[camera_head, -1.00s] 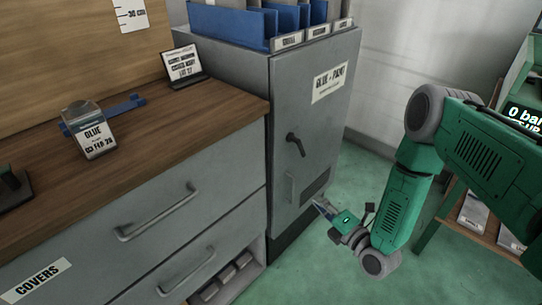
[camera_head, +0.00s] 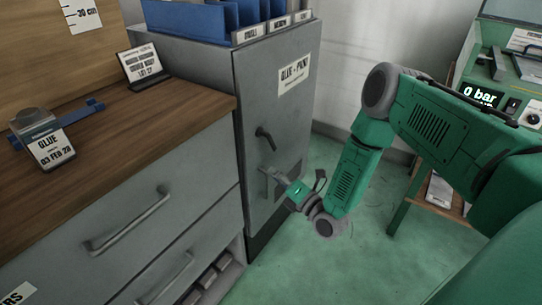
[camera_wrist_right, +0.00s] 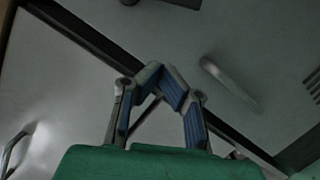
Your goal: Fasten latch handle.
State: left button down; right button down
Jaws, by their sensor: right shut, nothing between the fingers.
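The dark latch handle (camera_head: 265,138) sits on the door of the grey cabinet (camera_head: 290,110), tilted down to the right. The door looks closed. A pale grey pull handle (camera_head: 267,185) is below it on the same door. My right gripper (camera_head: 277,175) is shut and empty, in front of the door's lower part, below the latch handle and close to the pull handle. Contact cannot be told. In the right wrist view the shut fingers (camera_wrist_right: 162,74) point at the cabinet, with the pull handle (camera_wrist_right: 230,82) to their right. My left gripper is out of view.
A wooden-topped drawer unit (camera_head: 150,120) with long handles stands left of the cabinet. Blue file boxes (camera_head: 200,18) stand on the cabinet. Green floor (camera_head: 280,250) lies open in front. A shelf (camera_head: 440,195) stands at right.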

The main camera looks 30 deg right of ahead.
aim_at(260, 135)
jog(key=x, duration=0.4)
jog(key=shift+f+b, duration=0.15)
jog(key=shift+b, duration=0.2)
jog(key=d, duration=0.1)
jog(key=w+d+r, duration=0.1)
jog(key=d, duration=0.1)
jog(key=shift+w+r, duration=0.2)
jog(key=shift+w, duration=0.1)
jog(key=shift+w+d+r, duration=0.2)
jog(key=shift+d, duration=0.2)
jog(key=shift+a, duration=0.1)
jog(key=shift+a+r, duration=0.1)
jog(key=shift+a, duration=0.05)
jog(key=shift+b, duration=0.35)
